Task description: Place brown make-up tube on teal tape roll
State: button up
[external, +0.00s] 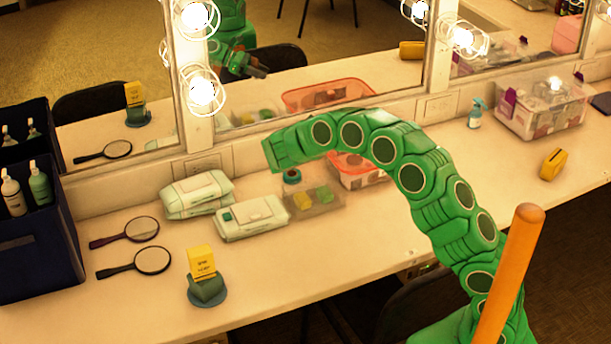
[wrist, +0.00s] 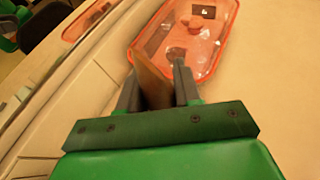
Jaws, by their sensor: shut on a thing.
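The brown make-up tube (wrist: 152,84) stands between the two dark fingers of my gripper (wrist: 156,68) in the wrist view. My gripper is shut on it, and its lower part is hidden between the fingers. The teal tape roll (external: 292,177) appears as a small ring with a dark centre on the counter, just below the left end of my arm in the external view. I cannot make out the tape roll in the wrist view. My fingers and the tube are not clear in the external view.
An orange-rimmed clear bin (wrist: 205,62) lies ahead of my gripper; my arm partly covers it in the external view (external: 358,178). A low clear tray (external: 315,203) and wipe packs (external: 250,217) lie near the tape roll. The mirror wall runs behind. The front counter is mostly clear.

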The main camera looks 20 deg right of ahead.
notch_tip(320, 180, down, 3)
send_over(296, 171)
jog(key=s, duration=0.1)
jog(key=shift+s+d+f, duration=0.1)
jog(key=shift+f, duration=2)
jog(key=shift+s+f, duration=0.1)
jog(key=shift+f, duration=1.95)
jog(key=shift+w+f, duration=0.35)
jog(key=shift+w, duration=0.1)
jog(key=shift+w+f, duration=0.2)
jog(key=shift+f, duration=0.15)
jog(key=shift+w+f, duration=0.25)
jog(key=shift+f, duration=1.5)
jog(key=shift+f, duration=0.2)
